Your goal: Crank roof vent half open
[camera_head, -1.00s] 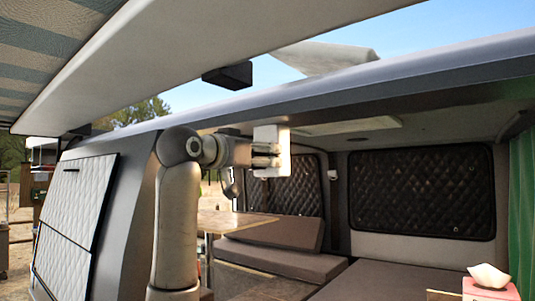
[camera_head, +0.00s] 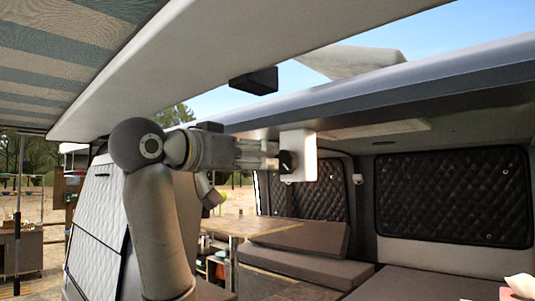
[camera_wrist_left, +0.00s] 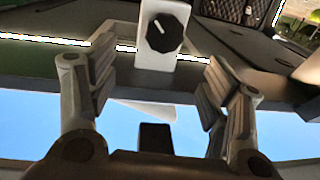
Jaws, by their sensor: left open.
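A white box (camera_head: 300,150) hangs under the van's rear roof edge and carries a dark round knob (camera_head: 285,161). In the left wrist view the black knob (camera_wrist_left: 164,33) has a white pointer mark and sits beyond the fingertips. My left gripper (camera_head: 273,155) is level with the box, its fingers pointing at the knob. In the left wrist view the left gripper (camera_wrist_left: 158,75) is open, with fingers apart and nothing between them. A pale raised panel (camera_head: 350,62), perhaps the vent lid, stands above the roof. A light rectangular frame (camera_head: 370,130) shows in the ceiling. My right gripper is out of view.
The raised tailgate (camera_head: 190,60) slopes overhead, with a black block (camera_head: 254,80) near the roof edge. Inside are a table (camera_head: 250,225), grey cushions (camera_head: 310,268) and quilted window covers (camera_head: 450,195). A tissue box stands at the lower right.

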